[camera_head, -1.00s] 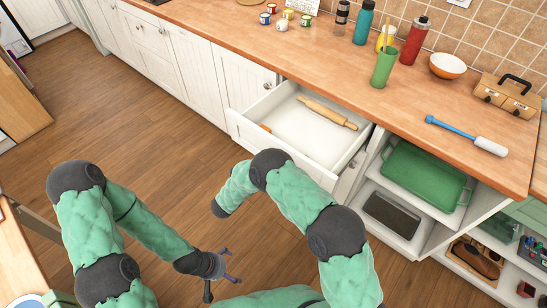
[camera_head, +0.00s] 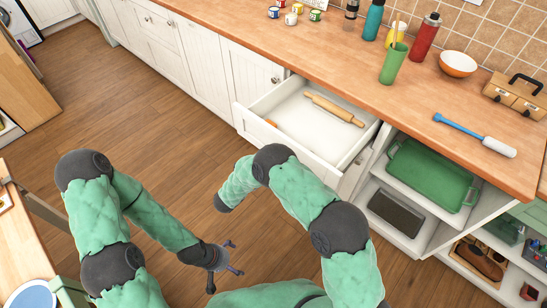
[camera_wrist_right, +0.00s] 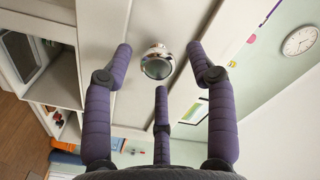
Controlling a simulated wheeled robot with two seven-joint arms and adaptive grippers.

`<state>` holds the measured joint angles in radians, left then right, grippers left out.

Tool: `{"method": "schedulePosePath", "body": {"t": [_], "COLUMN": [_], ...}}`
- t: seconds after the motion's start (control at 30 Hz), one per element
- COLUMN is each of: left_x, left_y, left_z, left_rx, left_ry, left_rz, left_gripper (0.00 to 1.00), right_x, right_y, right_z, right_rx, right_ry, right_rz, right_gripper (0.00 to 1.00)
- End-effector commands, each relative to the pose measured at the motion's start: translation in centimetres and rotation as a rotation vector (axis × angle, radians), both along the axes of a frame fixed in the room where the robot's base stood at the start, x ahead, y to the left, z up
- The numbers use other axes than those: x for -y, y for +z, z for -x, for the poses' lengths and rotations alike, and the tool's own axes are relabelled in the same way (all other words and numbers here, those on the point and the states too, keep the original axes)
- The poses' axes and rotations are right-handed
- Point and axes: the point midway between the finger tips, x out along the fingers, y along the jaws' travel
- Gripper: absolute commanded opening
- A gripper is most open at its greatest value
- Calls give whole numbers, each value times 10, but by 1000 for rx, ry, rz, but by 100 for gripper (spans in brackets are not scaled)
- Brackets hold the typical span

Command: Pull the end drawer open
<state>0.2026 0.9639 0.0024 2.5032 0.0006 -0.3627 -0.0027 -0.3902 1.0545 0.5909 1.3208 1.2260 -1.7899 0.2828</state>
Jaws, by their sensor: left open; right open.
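The white drawer (camera_head: 244,122) under the wooden counter stands open in the head view, with a rolling pin (camera_head: 334,109) lying inside. My right arm covers part of the floor in front of it, and the right gripper is hidden there. In the right wrist view, a round metal knob (camera_wrist_right: 157,66) on a pale front sits between the spread purple fingers of my right gripper (camera_wrist_right: 159,72). The fingers are open and appear apart from the knob. My left gripper (camera_head: 235,257) is open and empty, low over the floor, away from the drawer.
Right of the drawer, open shelves hold a green tray (camera_head: 432,174) and a dark tray (camera_head: 396,213). Bottles, a green cup (camera_head: 394,63), a bowl (camera_head: 458,64) and a brush (camera_head: 474,136) stand or lie on the counter. The floor (camera_head: 150,110) at left is clear.

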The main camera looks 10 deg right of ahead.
Motion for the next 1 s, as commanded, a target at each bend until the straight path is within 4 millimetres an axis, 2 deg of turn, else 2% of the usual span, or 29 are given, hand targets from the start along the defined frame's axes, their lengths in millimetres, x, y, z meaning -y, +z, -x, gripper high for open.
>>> {"method": "schedulePosePath", "body": {"t": [0.5, 0.7, 1.0], "left_x": [0, 0, 0], "left_y": [0, 0, 0], "left_z": [0, 0, 0], "left_rx": [0, 0, 0], "left_ry": [0, 0, 0], "left_rz": [0, 0, 0], "left_gripper": [100, 100, 100], "right_x": [-73, -87, -89], "right_y": [0, 0, 0], "right_z": [56, 67, 69], "right_rx": [2, 1, 1], "right_ry": [2, -1, -2], "right_rz": [1, 0, 0], "right_gripper": [57, 57, 57]}}
